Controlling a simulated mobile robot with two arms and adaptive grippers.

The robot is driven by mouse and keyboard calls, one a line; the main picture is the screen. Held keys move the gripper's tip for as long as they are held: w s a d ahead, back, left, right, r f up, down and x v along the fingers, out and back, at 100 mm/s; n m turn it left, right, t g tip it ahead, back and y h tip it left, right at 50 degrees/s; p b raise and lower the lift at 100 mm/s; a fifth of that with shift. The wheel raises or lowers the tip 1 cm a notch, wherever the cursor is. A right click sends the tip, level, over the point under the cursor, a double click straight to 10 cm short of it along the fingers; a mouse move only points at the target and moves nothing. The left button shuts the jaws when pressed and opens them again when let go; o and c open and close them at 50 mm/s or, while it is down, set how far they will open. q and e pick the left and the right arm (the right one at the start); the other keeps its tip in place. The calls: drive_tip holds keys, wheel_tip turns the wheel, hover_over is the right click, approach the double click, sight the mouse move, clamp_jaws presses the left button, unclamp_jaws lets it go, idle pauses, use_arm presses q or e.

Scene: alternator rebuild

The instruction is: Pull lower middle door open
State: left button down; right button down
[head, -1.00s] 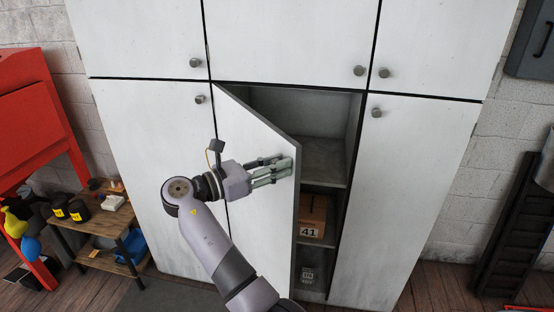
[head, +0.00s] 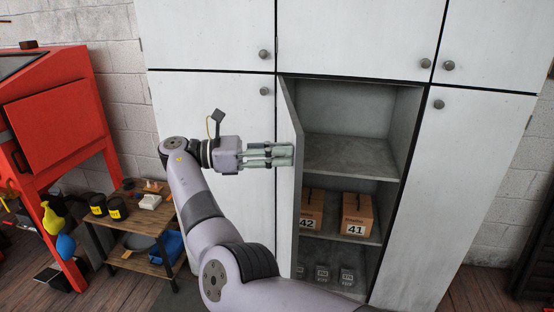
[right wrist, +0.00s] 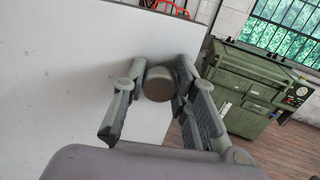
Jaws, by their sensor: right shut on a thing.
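The lower middle door (head: 289,190) of the white cabinet stands swung well out, hinged on its left side, and I see it nearly edge-on. Its round metal knob (right wrist: 160,84) shows between my fingers in the right wrist view, against the white door face (right wrist: 70,70). My right gripper (head: 288,155) is at the door's free edge, shut on the knob. The knob is hidden behind the fingers in the head view. My left gripper is in neither view.
Inside the open compartment are grey shelves (head: 350,157), boxes marked 42 (head: 311,210) and 41 (head: 357,217), and several jars below. A low wooden bench (head: 150,262) and a red cabinet (head: 60,125) stand left. A green machine (right wrist: 250,85) shows in the wrist view.

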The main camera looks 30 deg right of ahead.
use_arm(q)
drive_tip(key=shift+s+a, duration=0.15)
use_arm(e)
drive_tip(key=shift+r, duration=0.1)
drive_tip(key=c, duration=1.7)
unclamp_jaws()
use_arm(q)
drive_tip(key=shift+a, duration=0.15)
use_arm(e)
drive_tip(key=o, duration=0.4)
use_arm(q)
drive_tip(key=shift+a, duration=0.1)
use_arm(e)
wheel_tip(320, 180, up, 10)
drive_tip(key=shift+f, duration=0.1)
